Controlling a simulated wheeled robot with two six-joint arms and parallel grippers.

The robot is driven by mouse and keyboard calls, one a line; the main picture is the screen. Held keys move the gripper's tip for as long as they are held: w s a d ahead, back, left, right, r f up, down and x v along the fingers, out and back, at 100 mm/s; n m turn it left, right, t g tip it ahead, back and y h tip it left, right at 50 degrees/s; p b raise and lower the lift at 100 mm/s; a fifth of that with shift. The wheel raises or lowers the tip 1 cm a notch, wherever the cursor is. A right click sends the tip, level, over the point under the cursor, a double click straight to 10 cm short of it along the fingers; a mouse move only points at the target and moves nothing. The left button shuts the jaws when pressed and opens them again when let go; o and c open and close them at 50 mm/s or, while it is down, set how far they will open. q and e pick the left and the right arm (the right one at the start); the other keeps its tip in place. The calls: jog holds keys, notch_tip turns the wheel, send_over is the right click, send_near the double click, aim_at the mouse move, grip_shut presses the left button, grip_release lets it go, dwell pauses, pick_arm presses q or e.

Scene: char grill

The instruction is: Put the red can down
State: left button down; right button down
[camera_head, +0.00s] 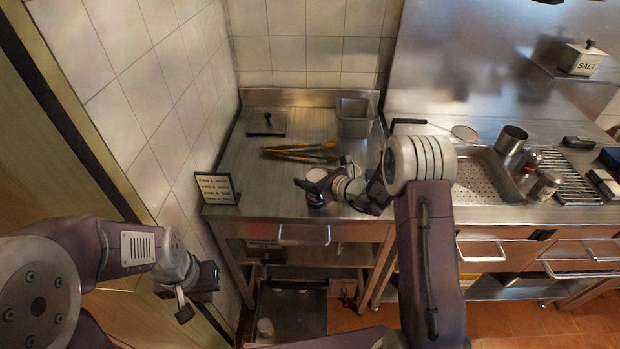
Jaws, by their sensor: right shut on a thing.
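My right gripper (314,188) reaches over the left steel counter (262,185) from the right and is shut on a small can (317,174). The can's pale round top shows between the fingers, and its side is mostly hidden by them, so I cannot make out its red colour. It is close to the counter top near the front edge; I cannot tell whether it touches. My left gripper (188,299) hangs low at the left, in front of the counter and away from it. It looks empty, and its finger gap is unclear.
Right of my arm are a pot (511,139), shakers (545,186) and a grill rack (575,176). The counter's middle front is clear.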

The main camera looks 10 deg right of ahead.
jog(key=shift+w+f, duration=0.15)
jog(key=shift+f, duration=0.3)
jog(key=shift+f, duration=0.15)
jog(key=c, duration=0.7)
grip_release()
